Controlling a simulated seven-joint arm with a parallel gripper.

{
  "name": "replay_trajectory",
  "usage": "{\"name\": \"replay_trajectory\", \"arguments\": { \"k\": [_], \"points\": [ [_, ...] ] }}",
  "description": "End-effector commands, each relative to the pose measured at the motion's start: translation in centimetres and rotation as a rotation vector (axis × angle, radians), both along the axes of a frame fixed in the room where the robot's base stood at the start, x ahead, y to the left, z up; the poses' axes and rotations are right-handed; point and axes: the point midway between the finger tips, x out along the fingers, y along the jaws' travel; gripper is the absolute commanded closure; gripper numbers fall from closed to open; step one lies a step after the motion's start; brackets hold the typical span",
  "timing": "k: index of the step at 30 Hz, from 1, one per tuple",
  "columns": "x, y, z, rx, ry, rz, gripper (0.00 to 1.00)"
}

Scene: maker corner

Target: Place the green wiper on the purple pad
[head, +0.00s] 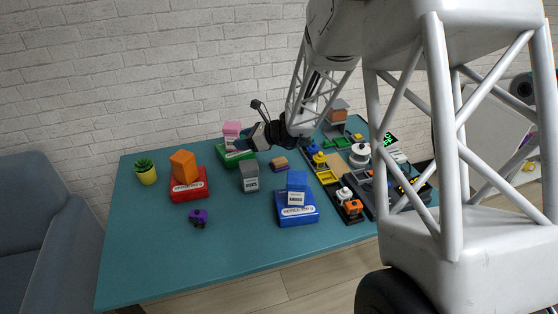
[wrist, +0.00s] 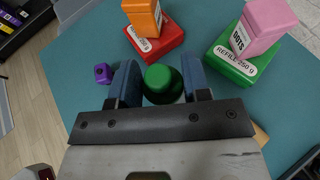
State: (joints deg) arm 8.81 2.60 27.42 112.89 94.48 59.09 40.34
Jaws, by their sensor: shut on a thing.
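My gripper (wrist: 160,80) is raised above the back of the table, and it also shows in the head view (head: 258,122). Its two fingers are shut on the green wiper (wrist: 161,84), seen end-on as a rounded green shape. The wiper is not clear in the head view, where the gripper hides it. A small flat tan-and-purple block (head: 279,164) lies below and right of the gripper; I cannot tell whether it is the purple pad. A small purple object (head: 198,217) stands at the front left and shows in the wrist view (wrist: 102,73).
An orange block stands on a red box (head: 190,190), a pink block on a green box (head: 234,157), and a blue block on a blue box (head: 298,210). A grey labelled block (head: 249,177) stands between them. A potted plant (head: 146,172) is left; crowded dark trays fill the right.

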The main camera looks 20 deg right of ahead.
Motion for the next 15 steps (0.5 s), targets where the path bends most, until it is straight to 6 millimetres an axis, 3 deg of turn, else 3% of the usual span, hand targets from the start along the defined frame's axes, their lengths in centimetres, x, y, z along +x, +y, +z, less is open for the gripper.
{"name": "replay_trajectory", "arguments": {
  "k": [6,15],
  "points": [
    [4.9,-6.5,-0.6,-0.004,0.003,-0.048,0.80],
    [9.1,-13.6,-1.3,-0.010,0.006,-0.095,0.80]
  ]
}}
